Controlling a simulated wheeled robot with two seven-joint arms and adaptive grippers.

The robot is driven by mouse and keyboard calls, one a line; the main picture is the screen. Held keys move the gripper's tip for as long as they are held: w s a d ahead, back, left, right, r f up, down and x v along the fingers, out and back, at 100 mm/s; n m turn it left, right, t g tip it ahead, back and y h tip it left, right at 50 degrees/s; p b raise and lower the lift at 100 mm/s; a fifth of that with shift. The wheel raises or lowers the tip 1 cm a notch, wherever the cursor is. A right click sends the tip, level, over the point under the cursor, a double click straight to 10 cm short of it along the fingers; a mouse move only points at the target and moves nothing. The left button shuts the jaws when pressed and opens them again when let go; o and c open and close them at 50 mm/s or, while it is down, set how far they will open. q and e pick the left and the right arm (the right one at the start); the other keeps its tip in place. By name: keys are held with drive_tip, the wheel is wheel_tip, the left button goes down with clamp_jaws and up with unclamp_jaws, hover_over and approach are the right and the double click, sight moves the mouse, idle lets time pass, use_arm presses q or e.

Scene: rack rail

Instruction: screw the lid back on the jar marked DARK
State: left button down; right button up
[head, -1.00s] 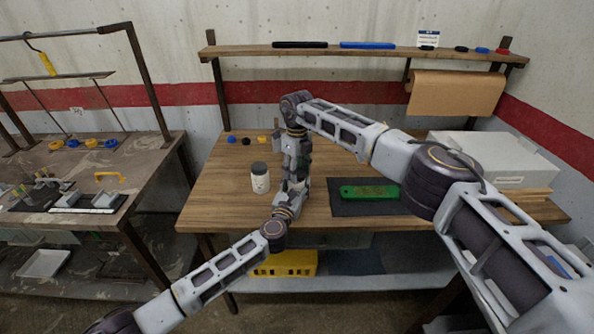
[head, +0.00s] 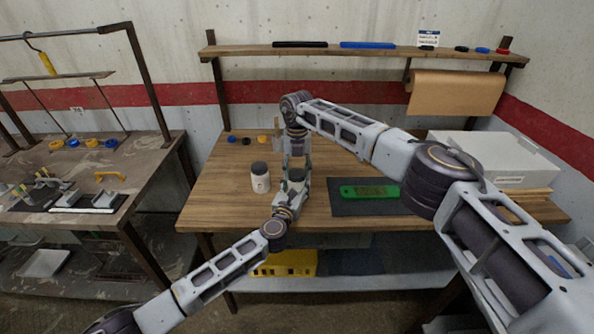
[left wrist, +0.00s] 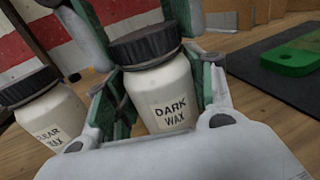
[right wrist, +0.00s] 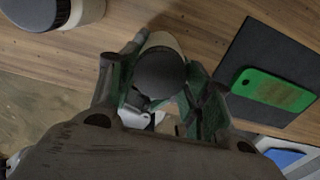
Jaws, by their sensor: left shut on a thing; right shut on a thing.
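The jar marked DARK WAX (left wrist: 160,95) is a white jar, upright but slightly tilted in the left wrist view. My left gripper (head: 293,180) is shut around its body. A black lid (left wrist: 145,45) sits on the jar's mouth; I cannot tell how far its thread is engaged. My right gripper (head: 297,156) comes down from above and is shut on the lid, its fingers on either side. The lid's dark top (right wrist: 160,72) shows between them in the right wrist view. In the head view the arms mostly hide the jar and lid.
A second white jar marked CLEAR WAX (left wrist: 45,115), with a black lid, stands just left on the bench (head: 215,200); it also shows in the head view (head: 260,178). A green tool (head: 370,191) lies on a dark mat (head: 345,208) to the right. Small coloured lids lie behind.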

drive_tip(key=shift+m, duration=0.4)
drive_tip(key=o, duration=1.1)
drive_tip(key=shift+r, duration=2.25)
drive_tip(key=shift+c, duration=0.2)
